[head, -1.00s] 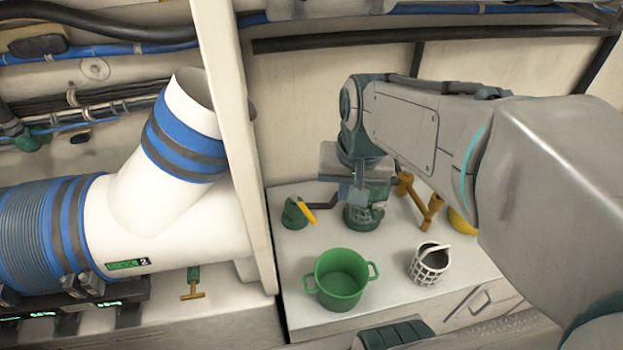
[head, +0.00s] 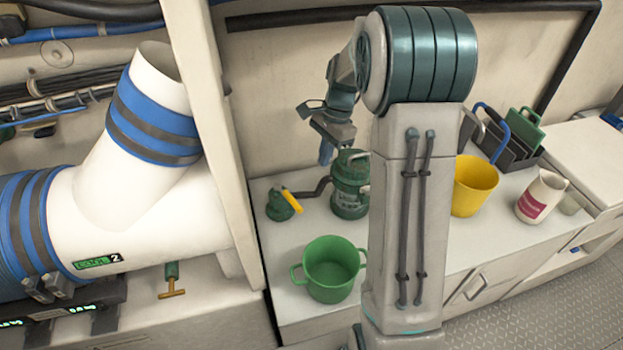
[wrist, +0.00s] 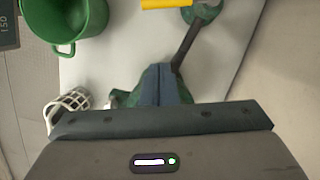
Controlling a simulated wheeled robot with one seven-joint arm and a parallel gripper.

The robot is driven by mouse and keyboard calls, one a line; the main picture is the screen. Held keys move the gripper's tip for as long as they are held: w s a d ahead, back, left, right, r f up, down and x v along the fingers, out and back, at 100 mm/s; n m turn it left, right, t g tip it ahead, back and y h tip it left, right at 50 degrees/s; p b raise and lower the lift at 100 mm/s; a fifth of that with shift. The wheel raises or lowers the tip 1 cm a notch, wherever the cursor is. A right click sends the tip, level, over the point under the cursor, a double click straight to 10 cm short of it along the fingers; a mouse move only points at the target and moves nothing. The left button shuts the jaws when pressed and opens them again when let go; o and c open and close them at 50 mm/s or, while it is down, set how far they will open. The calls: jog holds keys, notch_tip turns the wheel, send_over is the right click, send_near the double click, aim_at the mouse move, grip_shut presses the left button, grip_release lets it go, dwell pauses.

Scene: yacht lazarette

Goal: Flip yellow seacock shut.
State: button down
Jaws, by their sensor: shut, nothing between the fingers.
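The seacock looks like a green fitting (head: 280,207) with a yellow lever (head: 292,200), on the white counter beside the partition. The lever slants across the fitting's top. In the wrist view part of the yellow lever (wrist: 165,4) and the green fitting (wrist: 201,13) show at the top edge, cut off. My gripper (head: 326,155) is shut and empty. It points down above the counter near the green canister, right of and above the seacock, apart from the lever. In the wrist view its fingertips (wrist: 160,72) hide part of the canister.
A green canister (head: 350,190) has a dark pipe reaching toward the seacock. A green pot (head: 330,270) stands in front. A yellow bucket (head: 474,186) and a jug (head: 540,196) stand right. The white partition (head: 225,150) borders the counter left; a T-handled valve (head: 172,290) is beyond it.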

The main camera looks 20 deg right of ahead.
aim_at(294, 206)
jog(key=s+a+f+p, duration=0.1)
jog(key=s+a+f, duration=0.1)
jog(key=a+f, duration=0.4)
jog(key=x, duration=0.4)
jog(key=shift+d, duration=0.45)
jog(key=shift+w, duration=0.1)
jog(key=shift+s+a+m+t, duration=0.2)
jog(key=shift+s+a+m, duration=0.2)
jog(key=shift+a+m, duration=0.5)
jog(key=shift+s+a+m+t, duration=0.2)
jog(key=shift+s+a+m, duration=0.15)
jog(key=shift+a+m, duration=0.55)
jog(key=shift+d, duration=0.25)
